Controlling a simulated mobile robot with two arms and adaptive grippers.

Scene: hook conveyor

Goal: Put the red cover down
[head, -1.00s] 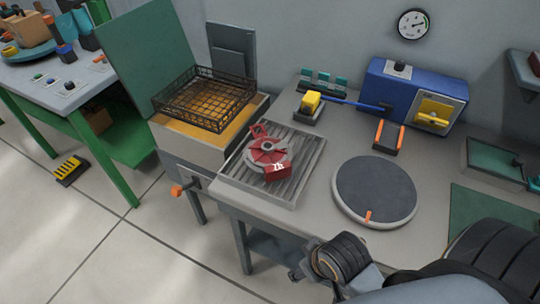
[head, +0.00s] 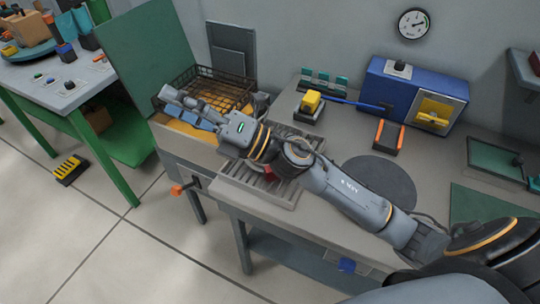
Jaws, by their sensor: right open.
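The red cover is almost wholly hidden under my right arm. Only a small red patch of the cover (head: 268,173) shows, over the ribbed grey rack (head: 245,188) on the bench. My right gripper (head: 176,104) is open and reaches left across the bench, past the cover. In the picture its fingers overlap the front of the black wire basket (head: 215,82). I cannot tell whether they touch it. I see nothing held between the fingers. My left gripper is not in view.
The basket sits in a box with a raised green lid (head: 140,60). A round dark plate (head: 378,178) is partly behind my arm. A blue machine (head: 400,85) and a yellow-topped block (head: 311,103) stand at the back.

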